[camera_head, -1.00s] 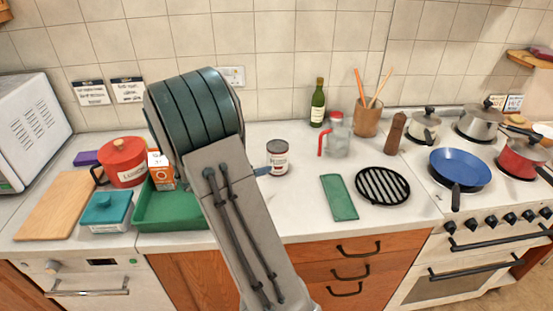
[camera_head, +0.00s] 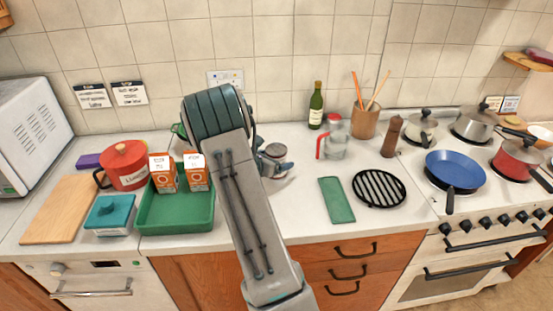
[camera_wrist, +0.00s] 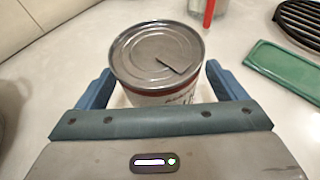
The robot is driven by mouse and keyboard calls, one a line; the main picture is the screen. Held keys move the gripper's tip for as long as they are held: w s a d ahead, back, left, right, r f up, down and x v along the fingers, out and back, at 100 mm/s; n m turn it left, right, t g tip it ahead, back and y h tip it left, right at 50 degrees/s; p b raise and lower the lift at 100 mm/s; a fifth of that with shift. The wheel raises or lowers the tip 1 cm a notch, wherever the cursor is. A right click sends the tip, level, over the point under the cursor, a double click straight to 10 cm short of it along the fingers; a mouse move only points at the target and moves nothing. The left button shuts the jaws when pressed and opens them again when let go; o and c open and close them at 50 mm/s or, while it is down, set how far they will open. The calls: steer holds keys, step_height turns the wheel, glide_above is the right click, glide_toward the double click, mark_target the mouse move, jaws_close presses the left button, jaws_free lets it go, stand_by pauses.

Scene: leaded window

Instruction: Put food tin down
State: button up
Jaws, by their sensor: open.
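The food tin (camera_wrist: 158,55) stands upright on the white worktop, with a grey metal lid and a pale label with a red band. In the head view it is partly hidden behind my arm and gripper; its top (camera_head: 275,150) shows. My gripper (camera_wrist: 160,85) has its blue fingers on either side of the tin. The jaws are open, with a narrow gap visible at the sides of the tin.
A green tray (camera_head: 175,222) holding two orange cartons (camera_head: 195,172) is left of my arm. A glass jug with red handle (camera_head: 333,140), a green mat (camera_head: 336,200) and a black grill rack (camera_head: 380,188) stand to the right. Worktop (camera_head: 300,222) in front is clear.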

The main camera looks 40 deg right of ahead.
steer(key=shift+w+d+f, duration=0.1)
steer(key=shift+d+f, duration=0.15)
steer(key=shift+d, duration=0.2)
steer(key=shift+r, duration=0.1)
steer(key=c, duration=1.5)
steer(key=shift+r, duration=0.1)
